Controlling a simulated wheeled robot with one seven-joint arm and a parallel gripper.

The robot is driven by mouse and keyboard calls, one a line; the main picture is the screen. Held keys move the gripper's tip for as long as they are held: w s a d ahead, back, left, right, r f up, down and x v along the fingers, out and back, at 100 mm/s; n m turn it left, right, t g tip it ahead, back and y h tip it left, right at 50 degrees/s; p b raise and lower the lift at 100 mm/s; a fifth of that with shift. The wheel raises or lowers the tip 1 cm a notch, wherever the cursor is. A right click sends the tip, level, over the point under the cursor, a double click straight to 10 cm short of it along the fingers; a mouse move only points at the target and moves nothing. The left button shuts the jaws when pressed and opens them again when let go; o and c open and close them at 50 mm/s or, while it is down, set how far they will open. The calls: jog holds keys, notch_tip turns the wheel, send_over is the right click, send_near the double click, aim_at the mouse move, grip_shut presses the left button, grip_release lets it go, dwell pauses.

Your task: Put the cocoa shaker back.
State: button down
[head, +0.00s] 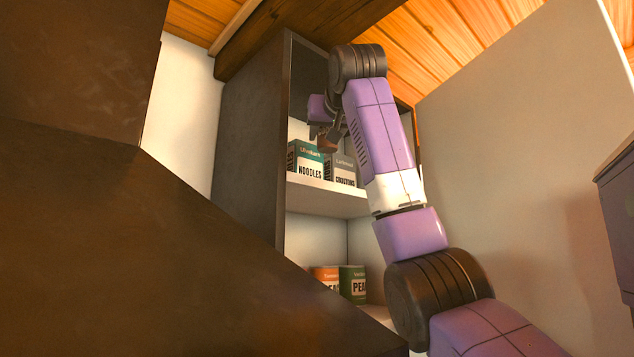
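My gripper (331,133) is raised into the upper part of an open wall cabinet (252,140), just above the boxes on its upper shelf (325,198). A small brownish shape shows at the fingers. I cannot tell whether it is the cocoa shaker or part of the gripper. The gripper is small and dark here, so its opening is unclear. No cocoa shaker can be clearly made out elsewhere in the head view.
A teal noodles box (308,163) and a grey croutons box (341,172) stand side by side on the upper shelf. An orange can (326,277) and a green can (352,284) stand on the lower shelf. A dark range hood (120,230) fills the left.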

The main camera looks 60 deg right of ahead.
jog(key=shift+f+b, duration=3.55)
jog(key=shift+f, duration=0.75)
jog(key=shift+f, duration=0.15)
jog(key=c, duration=0.8)
grip_release()
jog(key=shift+r, duration=0.2)
jog(key=b+v, duration=0.4)
jog(key=v, duration=0.8)
jog(key=shift+s+d+f, duration=0.1)
jog(key=shift+s, duration=0.15)
